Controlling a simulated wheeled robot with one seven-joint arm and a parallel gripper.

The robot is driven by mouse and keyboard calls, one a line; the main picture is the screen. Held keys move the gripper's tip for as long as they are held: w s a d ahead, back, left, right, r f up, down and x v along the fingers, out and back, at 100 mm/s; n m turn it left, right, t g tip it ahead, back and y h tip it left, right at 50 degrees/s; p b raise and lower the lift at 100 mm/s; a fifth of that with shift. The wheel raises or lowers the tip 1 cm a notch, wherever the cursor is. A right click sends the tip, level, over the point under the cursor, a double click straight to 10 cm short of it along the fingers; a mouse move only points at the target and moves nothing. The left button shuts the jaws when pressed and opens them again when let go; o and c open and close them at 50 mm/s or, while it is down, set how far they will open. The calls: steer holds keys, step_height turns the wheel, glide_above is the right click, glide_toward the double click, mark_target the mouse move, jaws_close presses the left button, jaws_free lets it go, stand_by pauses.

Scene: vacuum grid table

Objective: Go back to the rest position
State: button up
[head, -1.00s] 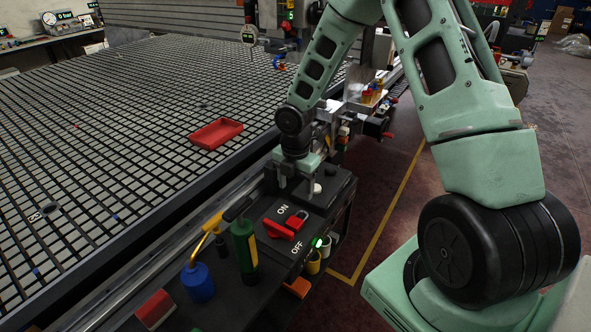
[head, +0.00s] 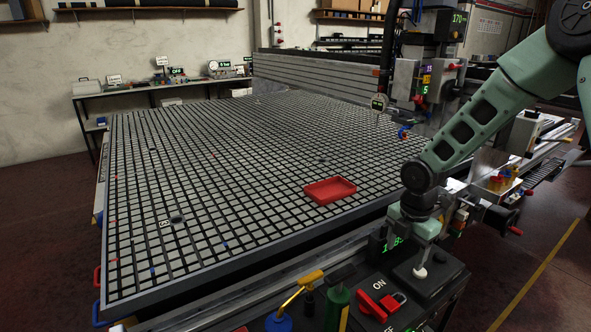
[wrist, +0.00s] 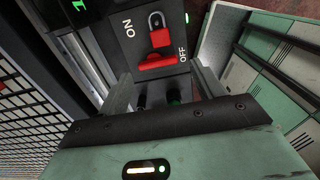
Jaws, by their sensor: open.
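My gripper (head: 412,246) hangs above the black control box at the table's near right edge, close to a white-tipped knob (head: 420,272). In the wrist view its two fingers (wrist: 160,74) are apart, with nothing held between them. Beyond the fingers a red switch handle (wrist: 156,64) lies crosswise between the ON and OFF labels, with a red padlock (wrist: 158,40) beside it. The switch handle also shows in the head view (head: 371,307). Any contact between fingers and box cannot be made out.
The large grid table (head: 230,160) fills the middle, with a red tray (head: 330,190) near its right edge. A yellow-handled blue tool (head: 279,321) and a green bottle (head: 338,308) stand left of the switch. Machine parts (head: 497,182) crowd the right.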

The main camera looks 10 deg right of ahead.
steer(key=s+a+r+m, duration=0.3)
steer(key=s+a+r, duration=0.15)
steer(key=a, duration=0.45)
steer(key=s+a+r+m, duration=0.4)
steer(key=s+a, duration=0.3)
steer(key=s, duration=0.3)
steer(key=s+a+r+m, duration=0.5)
steer(key=s+a+m, duration=0.2)
steer(key=s, duration=0.3)
steer(key=shift+s+y, duration=0.3)
steer(key=shift+s, duration=0.05)
